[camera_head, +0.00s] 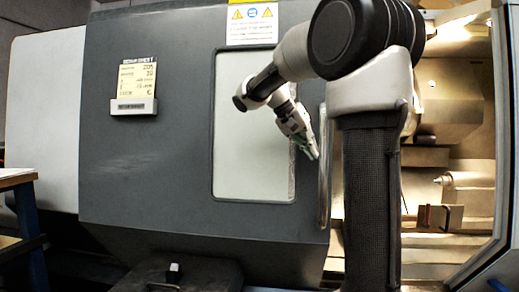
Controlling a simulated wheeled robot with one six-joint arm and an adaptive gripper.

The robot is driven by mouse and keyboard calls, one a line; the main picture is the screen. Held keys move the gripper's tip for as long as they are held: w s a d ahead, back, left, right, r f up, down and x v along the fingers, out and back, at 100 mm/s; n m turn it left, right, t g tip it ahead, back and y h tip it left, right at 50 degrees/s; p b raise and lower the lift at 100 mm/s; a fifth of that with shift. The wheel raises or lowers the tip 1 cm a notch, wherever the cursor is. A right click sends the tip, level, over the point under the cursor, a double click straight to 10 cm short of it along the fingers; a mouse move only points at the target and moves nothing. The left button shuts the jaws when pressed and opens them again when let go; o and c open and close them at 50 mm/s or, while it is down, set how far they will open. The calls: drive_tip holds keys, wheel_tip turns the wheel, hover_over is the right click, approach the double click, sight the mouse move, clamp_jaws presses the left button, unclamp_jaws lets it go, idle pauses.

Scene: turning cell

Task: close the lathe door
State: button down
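The lathe door (150,165) is a large dark grey sliding panel with a pale window (240,150). It stands open to the left, and the lit inside of the lathe (450,110) shows at the right. A vertical silver bar handle (324,170) runs along the door's right edge. My gripper (312,152) is in front of the door, just left of the handle, pointing down and right. It looks apart from the handle, though depth is hard to judge. Its fingers are too small to show whether they are open or shut. My arm and column hide part of the opening.
A setup sheet in a holder (138,90) is fixed to the door. Warning labels (251,24) sit above the window. A table (22,185) with a blue leg stands at the left edge. The opening's right frame (500,130) is at the far right. A dark box (180,275) is low in front.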

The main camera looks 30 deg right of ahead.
drive_tip(key=s+d, duration=1.2)
drive_tip(key=d, duration=0.3)
drive_tip(key=s+d, duration=1.2)
drive_tip(key=d, duration=0.4)
drive_tip(key=s+d, duration=1.3)
drive_tip(key=d, duration=0.3)
drive_tip(key=shift+d, duration=0.25)
drive_tip(key=shift+s, duration=0.15)
drive_tip(key=w+a+r, duration=0.4)
drive_tip(key=a+r, duration=0.4)
drive_tip(key=shift+w+a, duration=0.15)
drive_tip(key=shift+a, duration=0.2)
